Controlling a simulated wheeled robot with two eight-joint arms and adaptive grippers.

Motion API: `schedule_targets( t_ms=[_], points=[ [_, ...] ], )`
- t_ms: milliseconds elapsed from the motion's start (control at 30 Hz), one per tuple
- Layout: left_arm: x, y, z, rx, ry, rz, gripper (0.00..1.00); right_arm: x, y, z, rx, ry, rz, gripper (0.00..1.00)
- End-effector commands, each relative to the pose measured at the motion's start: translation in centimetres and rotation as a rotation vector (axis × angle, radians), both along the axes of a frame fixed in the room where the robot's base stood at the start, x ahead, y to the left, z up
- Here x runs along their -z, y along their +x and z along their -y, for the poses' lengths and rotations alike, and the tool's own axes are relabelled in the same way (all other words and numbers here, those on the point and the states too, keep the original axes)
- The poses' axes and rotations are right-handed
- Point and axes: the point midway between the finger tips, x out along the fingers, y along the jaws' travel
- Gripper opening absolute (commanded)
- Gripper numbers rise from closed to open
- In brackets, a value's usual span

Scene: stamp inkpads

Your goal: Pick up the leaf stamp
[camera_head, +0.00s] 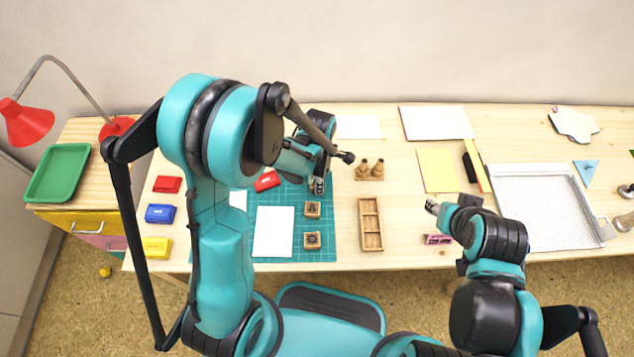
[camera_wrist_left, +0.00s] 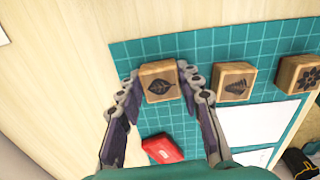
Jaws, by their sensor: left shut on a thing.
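The leaf stamp (camera_wrist_left: 158,82) is a wooden block with a dark leaf on its face. In the left wrist view it sits between the fingertips of my left gripper (camera_wrist_left: 160,86), which is shut on it. In the head view my left gripper (camera_head: 318,184) is over the back right part of the green cutting mat (camera_head: 326,225), and the arm hides most of the stamp. I cannot tell whether the stamp touches the mat. My right gripper (camera_head: 434,207) is over the table to the right; its jaw opening is unclear.
A fern-like stamp (camera_wrist_left: 232,80) and a flower stamp (camera_wrist_left: 298,73) stand in line beside the leaf stamp. A red inkpad (camera_wrist_left: 163,148) lies on the mat near white paper (camera_head: 273,232). A wooden tray (camera_head: 370,245) and small bottles (camera_head: 370,172) stand right of the mat.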

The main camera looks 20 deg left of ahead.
Motion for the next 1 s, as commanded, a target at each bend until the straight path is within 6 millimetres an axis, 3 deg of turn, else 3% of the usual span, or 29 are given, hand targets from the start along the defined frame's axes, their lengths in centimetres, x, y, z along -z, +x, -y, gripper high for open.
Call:
schedule_targets(
  t_ms=[267, 467, 800, 1000],
  points=[
    [-1.3, 0.0, 0.0, 0.0, 0.0, 0.0, 0.13, -0.8, 0.0, 0.0, 0.0, 0.0, 0.0, 0.4],
    [-4.8, -0.1, 0.2, 0.002, 0.0, -0.001, 0.13, -2.6, 0.0, 0.0, 0.0, 0.0, 0.0, 0.4],
    [-9.2, -4.2, 7.1, 0.006, 0.0, -0.001, 0.13, -5.1, 0.0, 0.0, 0.0, 0.0, 0.0, 0.4],
    [-10.6, -5.5, 9.4, 0.003, 0.0, -0.001, 0.13, -5.8, 0.0, 0.0, 0.0, 0.0, 0.0, 0.4]
  ],
)
